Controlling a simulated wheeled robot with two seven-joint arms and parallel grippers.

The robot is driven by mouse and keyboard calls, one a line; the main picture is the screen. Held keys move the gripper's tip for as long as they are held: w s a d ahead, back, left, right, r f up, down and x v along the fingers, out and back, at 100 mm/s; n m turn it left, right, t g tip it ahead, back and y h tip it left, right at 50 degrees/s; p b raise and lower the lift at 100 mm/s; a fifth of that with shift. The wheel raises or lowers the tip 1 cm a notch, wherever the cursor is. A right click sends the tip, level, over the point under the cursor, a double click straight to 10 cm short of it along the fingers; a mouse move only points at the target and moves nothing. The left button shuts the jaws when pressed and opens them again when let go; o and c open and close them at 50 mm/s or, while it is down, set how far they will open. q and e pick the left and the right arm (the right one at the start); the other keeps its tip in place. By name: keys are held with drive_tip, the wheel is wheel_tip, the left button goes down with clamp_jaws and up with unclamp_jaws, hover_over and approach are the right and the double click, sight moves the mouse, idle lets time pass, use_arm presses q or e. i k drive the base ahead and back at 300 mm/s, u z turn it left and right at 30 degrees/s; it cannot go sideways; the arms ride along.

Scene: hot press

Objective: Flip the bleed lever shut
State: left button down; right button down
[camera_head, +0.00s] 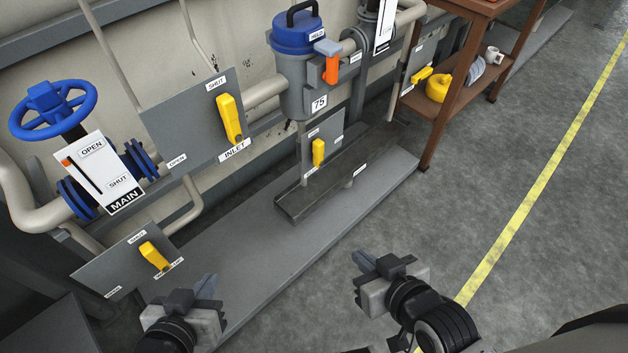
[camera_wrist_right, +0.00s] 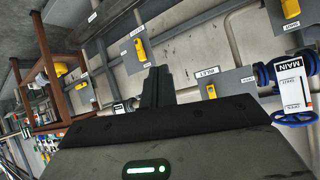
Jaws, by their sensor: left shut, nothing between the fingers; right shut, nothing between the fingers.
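No label I can read says bleed, so I cannot tell which lever it is. Yellow levers sit on grey plates: the inlet lever (camera_head: 229,118), a lower-left lever (camera_head: 154,256), one below the blue-lidded vessel (camera_head: 318,152) and one near the shelf (camera_head: 421,75). An orange lever (camera_head: 331,69) hangs beside the vessel. My left gripper (camera_head: 207,286) is shut and empty, below and right of the lower-left lever. My right gripper (camera_head: 367,262) is shut and empty over the floor, apart from all levers; its fingers show in the right wrist view (camera_wrist_right: 157,87).
A blue handwheel (camera_head: 53,110) and the MAIN indicator plate (camera_head: 104,172) are at left. A dark open channel (camera_head: 335,174) lies on the grey plinth (camera_head: 240,262). Floor at right is clear.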

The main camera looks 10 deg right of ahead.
sight(318, 145)
drive_tip(key=z, duration=0.8)
drive_tip(key=i, duration=0.65)
drive_tip(key=u, duration=0.2)
